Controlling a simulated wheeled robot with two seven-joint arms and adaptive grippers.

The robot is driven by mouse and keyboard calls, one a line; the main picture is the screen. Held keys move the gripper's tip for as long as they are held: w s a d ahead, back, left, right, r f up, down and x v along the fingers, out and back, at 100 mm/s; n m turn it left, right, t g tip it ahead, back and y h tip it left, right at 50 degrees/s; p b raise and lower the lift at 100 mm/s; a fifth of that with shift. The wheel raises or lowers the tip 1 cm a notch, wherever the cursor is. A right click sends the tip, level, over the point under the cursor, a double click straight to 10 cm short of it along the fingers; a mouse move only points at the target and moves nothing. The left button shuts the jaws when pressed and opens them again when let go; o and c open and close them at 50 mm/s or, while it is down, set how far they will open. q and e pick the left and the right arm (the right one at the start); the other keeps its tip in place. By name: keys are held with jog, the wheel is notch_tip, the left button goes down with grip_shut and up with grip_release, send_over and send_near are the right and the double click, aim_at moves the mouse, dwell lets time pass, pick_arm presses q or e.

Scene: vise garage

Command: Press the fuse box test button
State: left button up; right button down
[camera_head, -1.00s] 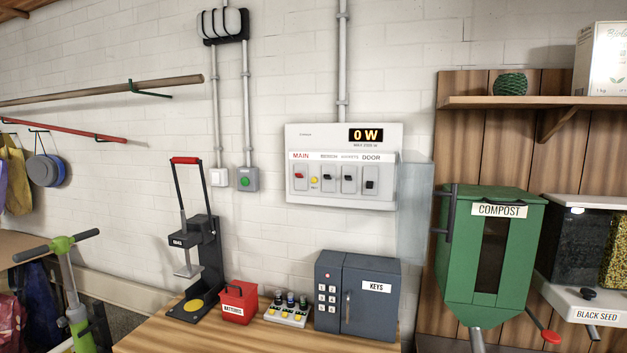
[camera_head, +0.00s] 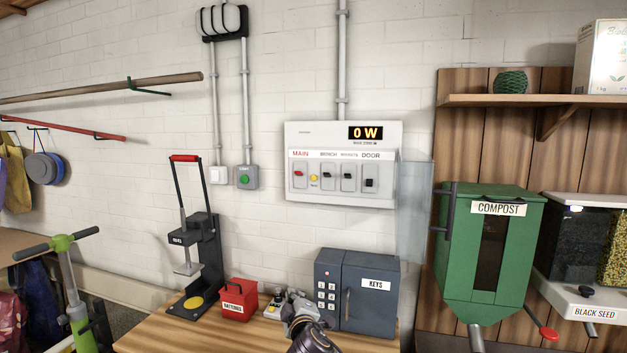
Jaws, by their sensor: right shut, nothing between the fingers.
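The white fuse box (camera_head: 342,200) is on the brick wall, with a lit display (camera_head: 365,133) reading 0 W. Its clear cover (camera_head: 415,210) is swung open to the right. The small round yellow test button (camera_head: 314,178) sits between the red MAIN switch (camera_head: 299,174) and the black BENCH switch (camera_head: 328,175). My right gripper (camera_head: 299,304) is low in the picture, in front of the bench, below the fuse box and apart from it. It is shut and empty. My left gripper is not in view.
The wooden bench (camera_head: 160,336) holds a lever press (camera_head: 207,255), a red batteries box (camera_head: 239,299) and a grey key cabinet (camera_head: 370,290). My right gripper partly hides a small button panel (camera_head: 273,309). A green compost bin (camera_head: 455,245) hangs at right. The wall below the fuse box is clear.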

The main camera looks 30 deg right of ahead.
aim_at(314, 178)
jog(key=w+d+r+n+t, duration=0.2)
jog(key=r+n+t, duration=0.1)
jog(key=r, duration=0.6)
jog(key=w+d+r+n+t, duration=0.2)
jog(key=w+r+n, duration=0.1)
jog(key=r, duration=0.7)
jog(key=w+d+r+n+t, duration=0.2)
jog(key=w+r+t, duration=0.1)
jog(key=r, duration=0.7)
jog(key=shift+r+n+t, duration=0.25)
jog(key=shift+n+t, duration=0.05)
jog(key=shift+n, duration=0.1)
jog(key=shift+d, duration=0.1)
jog(key=shift+w+d+f+b, duration=0.1)
jog(key=shift+w+d+b, duration=0.55)
jog(key=shift+w+d, duration=0.9)
jog(key=shift+w+d+b, duration=0.6)
jog(key=shift+w+d, duration=0.7)
jog(key=shift+d, duration=0.45)
